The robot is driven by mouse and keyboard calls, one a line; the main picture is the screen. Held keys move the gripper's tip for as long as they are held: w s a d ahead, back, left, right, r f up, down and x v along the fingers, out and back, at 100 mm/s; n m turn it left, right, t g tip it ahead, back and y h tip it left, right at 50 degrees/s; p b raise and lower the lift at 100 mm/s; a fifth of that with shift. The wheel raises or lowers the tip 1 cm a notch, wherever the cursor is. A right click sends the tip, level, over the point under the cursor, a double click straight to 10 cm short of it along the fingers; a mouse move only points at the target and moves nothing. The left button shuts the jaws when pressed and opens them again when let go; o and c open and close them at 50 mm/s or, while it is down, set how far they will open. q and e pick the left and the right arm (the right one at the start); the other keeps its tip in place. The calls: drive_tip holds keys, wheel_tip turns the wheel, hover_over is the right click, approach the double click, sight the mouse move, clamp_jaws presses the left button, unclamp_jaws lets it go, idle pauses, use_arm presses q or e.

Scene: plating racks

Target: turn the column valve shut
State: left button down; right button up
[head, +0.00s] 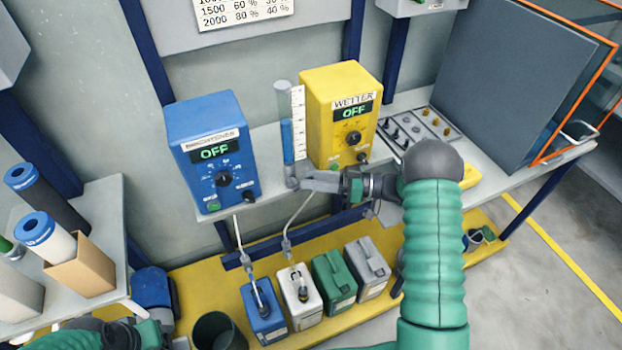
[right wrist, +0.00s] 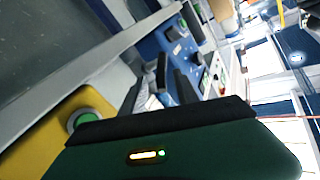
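The column (head: 286,140) is a clear upright tube with blue liquid and a white scale beside it. It stands between the blue OFF box and the yellow WETTER box. Its foot, where the valve would sit, is largely covered by my right gripper (head: 308,182), which reaches in from the right and touches or nearly touches it. The valve handle cannot be made out, nor can I tell whether the fingers grip it. In the right wrist view, dark finger shapes show before the blue box. My left gripper (head: 150,335) is low at the left edge, its fingers unclear.
The blue box (head: 205,135) and the yellow box (head: 345,95) flank the column closely. Several canisters, including a blue one (head: 263,312) and a green one (head: 333,280), stand on the yellow lower shelf. A grey panel (head: 510,80) stands at the right.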

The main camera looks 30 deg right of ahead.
drive_tip(key=shift+w+a+r, duration=0.1)
drive_tip(key=shift+w+a, duration=0.15)
drive_tip(key=shift+a, duration=0.45)
drive_tip(key=shift+d, duration=0.4)
drive_tip(key=c, duration=0.5)
drive_tip(key=shift+c, duration=1.3)
use_arm(q)
drive_tip(key=shift+a, duration=0.3)
use_arm(e)
drive_tip(key=shift+a, duration=0.15)
clamp_jaws()
